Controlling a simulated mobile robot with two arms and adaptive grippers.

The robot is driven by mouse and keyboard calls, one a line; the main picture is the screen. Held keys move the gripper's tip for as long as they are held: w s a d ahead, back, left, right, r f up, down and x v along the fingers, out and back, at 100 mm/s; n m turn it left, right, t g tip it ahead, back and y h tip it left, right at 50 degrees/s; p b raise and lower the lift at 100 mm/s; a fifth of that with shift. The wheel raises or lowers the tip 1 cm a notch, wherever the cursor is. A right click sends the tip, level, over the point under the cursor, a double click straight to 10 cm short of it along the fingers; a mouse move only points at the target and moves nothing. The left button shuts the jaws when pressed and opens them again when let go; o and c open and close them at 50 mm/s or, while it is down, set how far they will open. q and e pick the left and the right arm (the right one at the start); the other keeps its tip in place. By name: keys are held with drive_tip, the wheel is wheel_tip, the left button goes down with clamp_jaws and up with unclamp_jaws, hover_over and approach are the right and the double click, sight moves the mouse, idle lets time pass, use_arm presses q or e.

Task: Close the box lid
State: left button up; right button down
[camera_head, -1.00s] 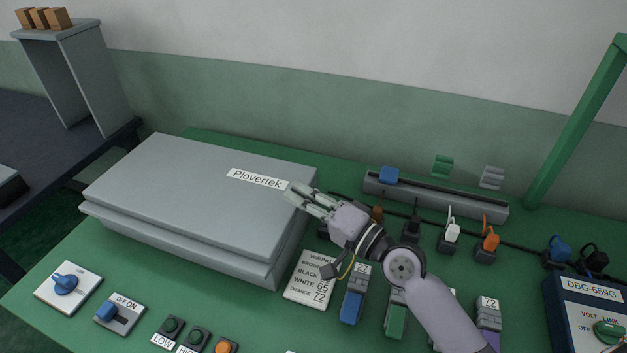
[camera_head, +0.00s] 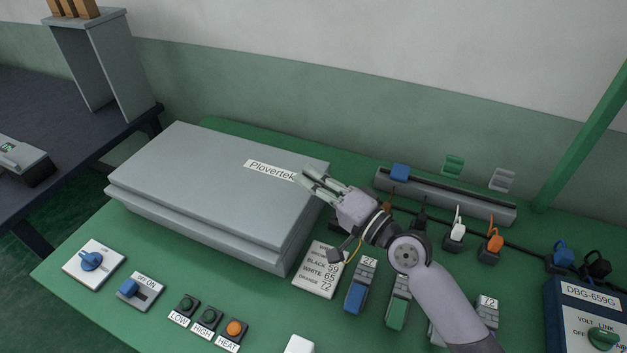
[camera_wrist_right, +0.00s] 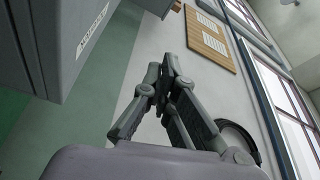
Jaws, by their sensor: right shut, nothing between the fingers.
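The grey box has a flat lid (camera_head: 205,178) with a "Plovertek" label (camera_head: 270,171). The lid lies over the box body (camera_head: 190,231), down or nearly down; I cannot tell whether it is fully seated. My right gripper (camera_head: 308,180) is shut and empty at the lid's right edge, beside the label's end. Whether its fingertips touch the lid is unclear. In the right wrist view the shut fingers (camera_wrist_right: 162,80) point up, and the grey box with its label (camera_wrist_right: 92,30) is at the upper left, apart from them in the picture. My left gripper is not in view.
A wiring card (camera_head: 319,270) and several connector blocks (camera_head: 357,288) lie right of the box, under my right arm. A grey cable rail (camera_head: 450,203) runs behind. Switches (camera_head: 93,261) and buttons (camera_head: 208,318) line the front. A blue meter (camera_head: 585,315) stands at the right.

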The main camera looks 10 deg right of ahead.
drive_tip(key=s+d+f+b, duration=0.2)
drive_tip(key=s+d+b, duration=0.3)
drive_tip(key=d+b, duration=0.1)
drive_tip(key=shift+s+d+f+b, duration=0.35)
drive_tip(key=shift+d, duration=0.4)
